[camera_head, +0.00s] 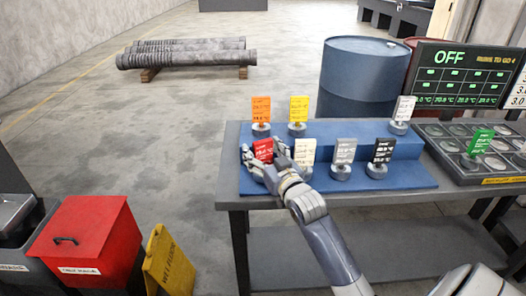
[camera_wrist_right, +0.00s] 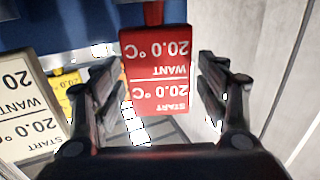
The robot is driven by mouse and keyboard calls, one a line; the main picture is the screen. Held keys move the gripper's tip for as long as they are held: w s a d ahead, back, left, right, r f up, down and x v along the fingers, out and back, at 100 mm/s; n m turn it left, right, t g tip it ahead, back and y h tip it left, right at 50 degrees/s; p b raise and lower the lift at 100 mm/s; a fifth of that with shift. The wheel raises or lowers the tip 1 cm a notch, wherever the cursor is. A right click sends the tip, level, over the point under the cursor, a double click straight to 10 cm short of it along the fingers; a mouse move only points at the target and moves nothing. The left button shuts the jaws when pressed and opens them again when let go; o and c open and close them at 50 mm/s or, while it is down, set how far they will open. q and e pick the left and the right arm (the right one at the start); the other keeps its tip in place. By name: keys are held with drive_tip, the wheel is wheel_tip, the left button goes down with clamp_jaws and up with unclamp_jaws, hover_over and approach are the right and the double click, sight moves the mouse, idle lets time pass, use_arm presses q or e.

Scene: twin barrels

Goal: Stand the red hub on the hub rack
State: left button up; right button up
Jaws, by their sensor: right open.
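The red hub (camera_head: 263,149), with a red card reading 20.0 °C, stands at the front left of a blue stepped stand (camera_head: 400,178). My right gripper (camera_head: 262,166) is at it, open, and partly hides its lower part. In the right wrist view the red card (camera_wrist_right: 157,72) sits between the two open fingers (camera_wrist_right: 163,90), with a gap on each side. A dark tray (camera_head: 437,131) with round recesses lies to the right and holds a green-carded hub (camera_head: 481,142). I cannot tell which of these is the hub rack. My left gripper is not in view.
A white-carded hub (camera_head: 305,151) stands close right of the red one. Orange (camera_head: 261,108) and yellow (camera_head: 299,107) ones stand behind. Grey (camera_head: 345,150) and black (camera_head: 382,150) ones are further right. A blue barrel (camera_head: 362,75) and a display (camera_head: 465,73) stand behind the table.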

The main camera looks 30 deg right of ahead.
drive_tip(key=s+a, duration=0.1)
drive_tip(key=s, duration=1)
drive_tip(key=shift+s+a+r+b, duration=0.15)
drive_tip(key=shift+s+a+b, duration=0.25)
drive_tip(key=shift+b, duration=0.05)
